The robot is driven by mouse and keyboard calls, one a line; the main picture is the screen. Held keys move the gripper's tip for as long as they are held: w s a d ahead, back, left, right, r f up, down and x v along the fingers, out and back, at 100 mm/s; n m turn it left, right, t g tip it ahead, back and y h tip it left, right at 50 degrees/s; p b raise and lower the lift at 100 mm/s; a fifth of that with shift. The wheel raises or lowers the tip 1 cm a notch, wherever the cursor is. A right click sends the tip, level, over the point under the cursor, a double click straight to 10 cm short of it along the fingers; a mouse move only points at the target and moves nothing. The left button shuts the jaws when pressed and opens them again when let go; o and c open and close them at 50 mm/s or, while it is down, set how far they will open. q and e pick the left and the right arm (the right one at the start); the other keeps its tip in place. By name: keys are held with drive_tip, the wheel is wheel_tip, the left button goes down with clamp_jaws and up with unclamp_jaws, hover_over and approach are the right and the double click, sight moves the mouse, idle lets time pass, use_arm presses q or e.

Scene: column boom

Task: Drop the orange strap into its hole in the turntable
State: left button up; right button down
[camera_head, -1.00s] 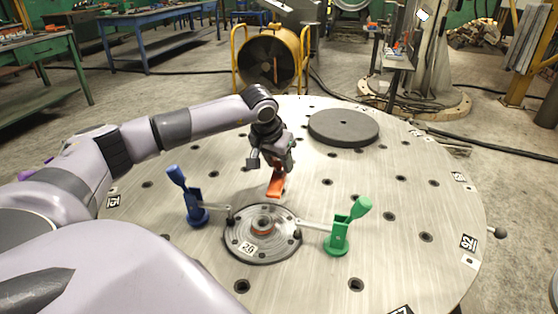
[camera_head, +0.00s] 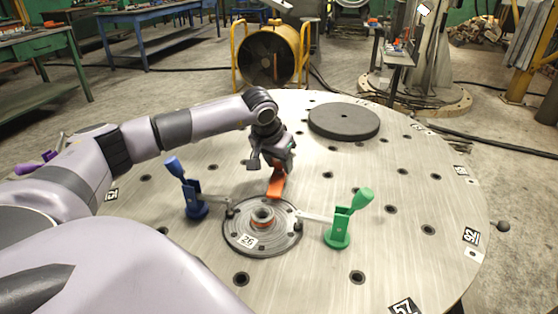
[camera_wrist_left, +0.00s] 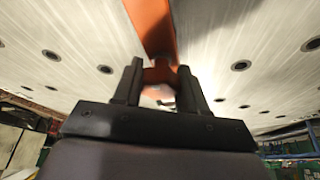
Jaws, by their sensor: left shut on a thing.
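My left gripper (camera_head: 277,163) is shut on one end of the orange strap (camera_head: 277,186), just behind the round hub at the turntable's middle. The strap also shows in the left wrist view (camera_wrist_left: 152,28), running from between the fingers (camera_wrist_left: 158,72). In the head view it hangs down from the fingers; I cannot tell whether its lower end touches the plate. The turntable (camera_head: 420,200) is a large round metal plate with many dark holes. Which hole belongs to the strap is not clear. My right gripper is not in view.
A blue clamp (camera_head: 193,199) and a green clamp (camera_head: 340,228) stand either side of the hub (camera_head: 238,244), which has a raised ring (camera_head: 263,216). A dark grey disc (camera_head: 344,121) lies at the back. A yellow fan (camera_head: 270,53) stands beyond. The plate's right side is mostly clear.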

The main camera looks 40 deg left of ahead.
use_arm(q)
drive_tip(key=shift+f+b, duration=0.4)
drive_tip(key=shift+f, duration=0.2)
drive_tip(key=shift+f, duration=0.35)
drive_tip(key=o, duration=0.8)
